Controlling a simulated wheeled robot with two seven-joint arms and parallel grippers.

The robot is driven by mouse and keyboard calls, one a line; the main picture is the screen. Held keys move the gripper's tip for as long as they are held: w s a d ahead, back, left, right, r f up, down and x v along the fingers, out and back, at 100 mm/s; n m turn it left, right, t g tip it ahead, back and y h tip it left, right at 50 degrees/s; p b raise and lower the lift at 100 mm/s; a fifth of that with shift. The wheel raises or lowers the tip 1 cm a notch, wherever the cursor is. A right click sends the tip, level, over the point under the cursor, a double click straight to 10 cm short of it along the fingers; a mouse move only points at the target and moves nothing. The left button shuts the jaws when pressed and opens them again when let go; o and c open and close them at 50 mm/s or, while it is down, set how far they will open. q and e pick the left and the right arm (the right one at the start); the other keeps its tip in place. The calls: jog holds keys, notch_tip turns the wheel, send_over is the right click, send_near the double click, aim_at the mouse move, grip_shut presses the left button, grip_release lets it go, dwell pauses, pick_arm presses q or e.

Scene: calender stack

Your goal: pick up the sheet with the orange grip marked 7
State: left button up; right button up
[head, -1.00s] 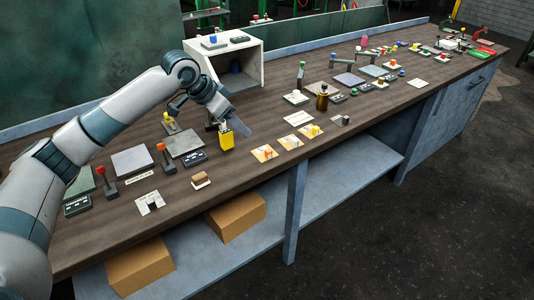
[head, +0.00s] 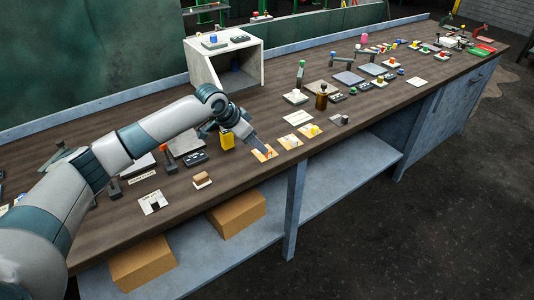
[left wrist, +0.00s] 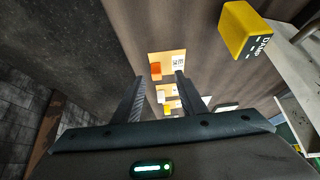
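Three small pale-orange sheets lie in a row near the bench's front edge: a near one (head: 267,156), a middle one (head: 290,142) and a far one (head: 311,131). In the left wrist view the nearest sheet (left wrist: 168,56) carries an orange grip (left wrist: 156,68) and a dark printed patch. The others lie beyond the fingers, partly hidden. The numbers on the grips are too small to read. My left gripper (head: 261,149) is over the near sheet. In the left wrist view its fingers (left wrist: 160,76) are apart with nothing held between them. My right gripper is not in view.
A yellow block (head: 227,141) stands just left of my left gripper; its label shows in the left wrist view (left wrist: 240,30). A white open box (head: 197,68) stands at the back. The bench front edge is close.

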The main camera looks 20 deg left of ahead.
aim_at(265, 159)
pick_arm(q)
jog(key=shift+w+d+f+p, duration=0.25)
jog(key=shift+d+p, duration=0.15)
jog(key=shift+d, duration=0.05)
jog(key=x, duration=0.1)
jog(key=p+x, duration=0.1)
jog(key=x, duration=0.1)
jog(key=shift+d, duration=0.3)
jog(key=shift+w+d+f, duration=0.1)
jog(key=shift+w+f, duration=0.1)
jog(key=shift+f, duration=0.3)
grip_shut()
